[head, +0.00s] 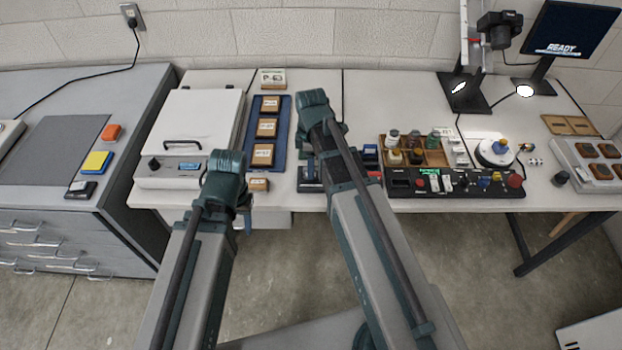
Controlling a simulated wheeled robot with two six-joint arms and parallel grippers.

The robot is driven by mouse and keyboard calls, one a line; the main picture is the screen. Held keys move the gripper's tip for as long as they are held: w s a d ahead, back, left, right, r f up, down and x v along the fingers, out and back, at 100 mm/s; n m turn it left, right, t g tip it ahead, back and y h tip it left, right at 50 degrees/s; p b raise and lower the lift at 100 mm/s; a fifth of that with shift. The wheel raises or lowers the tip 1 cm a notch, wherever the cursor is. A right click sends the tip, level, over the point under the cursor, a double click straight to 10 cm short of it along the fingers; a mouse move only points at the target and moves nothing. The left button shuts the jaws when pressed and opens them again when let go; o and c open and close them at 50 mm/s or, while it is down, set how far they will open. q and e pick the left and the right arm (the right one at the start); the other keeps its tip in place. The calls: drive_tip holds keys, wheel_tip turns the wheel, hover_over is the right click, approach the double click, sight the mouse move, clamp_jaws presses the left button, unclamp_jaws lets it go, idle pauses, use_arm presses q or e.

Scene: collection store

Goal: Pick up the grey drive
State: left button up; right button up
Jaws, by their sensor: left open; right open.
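No object is plainly recognisable as the grey drive. A small dark block with a grey top (80,188) lies near the front edge of the left cabinet and may be it; it is too small to tell. My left gripper (244,220) points down at the table's front edge, below the white lidded machine, mostly hidden behind my forearm. It is open, and I see nothing in it. My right gripper (309,172) is over the table right of the blue tray, partly covered by my own arm. It is open, and I cannot see what lies under it.
A yellow-and-blue block (97,162) and an orange block (112,132) lie on the left cabinet (140,95). The white lidded machine (200,115), blue tray (282,110) of labelled boxes, bottle rack (434,157) and black control panel (455,186) crowd the table.

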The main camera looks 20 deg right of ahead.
wheel_tip(320, 180, down, 2)
drive_tip(key=shift+f+b, duration=0.25)
drive_tip(key=shift+b, duration=0.5)
use_arm(q)
wheel_tip(320, 180, down, 2)
drive_tip(key=shift+f, duration=0.15)
use_arm(e)
drive_tip(key=shift+r, duration=0.1)
clamp_jaws()
